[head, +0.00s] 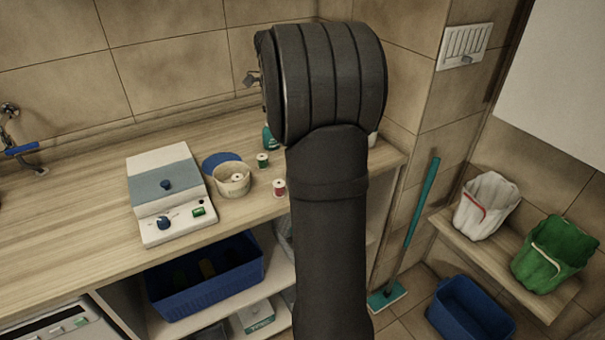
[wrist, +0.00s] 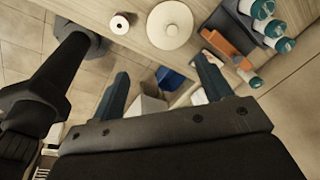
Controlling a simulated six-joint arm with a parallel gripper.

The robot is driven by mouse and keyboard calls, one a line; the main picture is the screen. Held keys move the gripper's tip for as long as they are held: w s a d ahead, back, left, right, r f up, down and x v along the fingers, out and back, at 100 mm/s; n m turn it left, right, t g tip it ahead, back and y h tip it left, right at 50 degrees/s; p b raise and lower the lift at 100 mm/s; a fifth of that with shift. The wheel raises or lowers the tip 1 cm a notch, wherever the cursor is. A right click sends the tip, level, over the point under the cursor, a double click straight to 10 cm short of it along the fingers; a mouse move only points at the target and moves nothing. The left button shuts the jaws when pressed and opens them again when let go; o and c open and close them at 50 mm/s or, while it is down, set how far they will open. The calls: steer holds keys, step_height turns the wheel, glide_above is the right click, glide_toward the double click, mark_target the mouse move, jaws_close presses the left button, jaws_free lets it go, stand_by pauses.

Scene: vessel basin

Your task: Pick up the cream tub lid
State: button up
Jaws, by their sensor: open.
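The cream tub lid (wrist: 170,25) is a pale round disc with a small knob at its middle. It lies flat on the wooden counter (wrist: 210,8), at the top of the wrist view. In the head view I cannot see it; my arm covers that part of the counter. My gripper (wrist: 160,66) is open and empty, its two dark teal fingers spread apart, with the lid beyond the fingertips and not touched. In the head view my gripper is hidden behind my arm. A cream tub (head: 232,182) stands on the counter left of my arm.
Beside the lid are a white spool (wrist: 120,23), several teal-capped bottles (wrist: 264,10) and an orange-brown block (wrist: 228,48). In the head view, a blue disc (head: 221,158), a green spool (head: 262,160), a red spool (head: 279,187) and a scale-like device (head: 168,193) stand near the tub.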

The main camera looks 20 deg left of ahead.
steer(key=f, duration=0.4)
steer(key=w+f, duration=0.1)
steer(key=f, duration=0.2)
steer(key=d+f, duration=0.1)
steer(key=f, duration=0.3)
steer(key=shift+w+d+f, duration=0.1)
steer(key=shift+w+f, duration=0.2)
steer(key=shift+w, duration=0.1)
steer(key=shift+w+d+f, duration=0.2)
steer(key=shift+f, duration=0.65)
steer(key=shift+w+d+f, duration=0.2)
steer(key=shift+f, duration=0.7)
steer(key=shift+w+d+f, duration=0.2)
steer(key=shift+f, duration=0.65)
steer(key=c, duration=0.7)
